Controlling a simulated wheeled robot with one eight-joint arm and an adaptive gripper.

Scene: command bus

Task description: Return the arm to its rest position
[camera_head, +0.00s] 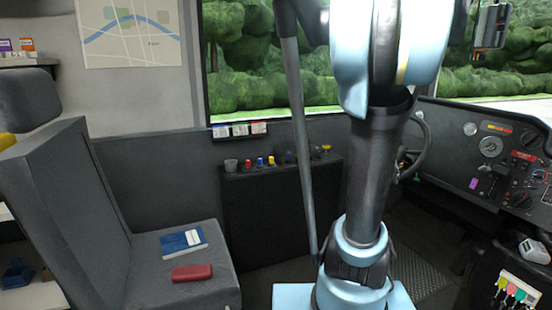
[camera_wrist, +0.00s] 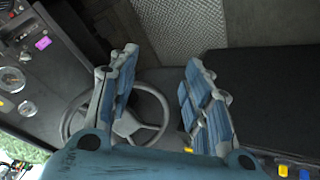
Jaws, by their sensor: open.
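My gripper (camera_wrist: 160,75) shows in the wrist view with its two blue and grey fingers spread apart. Nothing is between the fingers. Beyond them lie the steering wheel (camera_wrist: 148,118) and the dark floor. In the head view my blue and dark grey arm stands upright right of centre, and its upper part runs out of the top of the picture. My gripper cannot be made out in the head view.
The dashboard (camera_head: 490,160) and steering wheel (camera_head: 420,150) are at the right. A grey seat (camera_head: 200,255) at the left bears a blue-and-white book (camera_head: 183,243) and a red case (camera_head: 192,272). A black cabinet (camera_head: 265,215) with several small items stands by the window. A grey pole (camera_head: 299,140) rises left of my arm.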

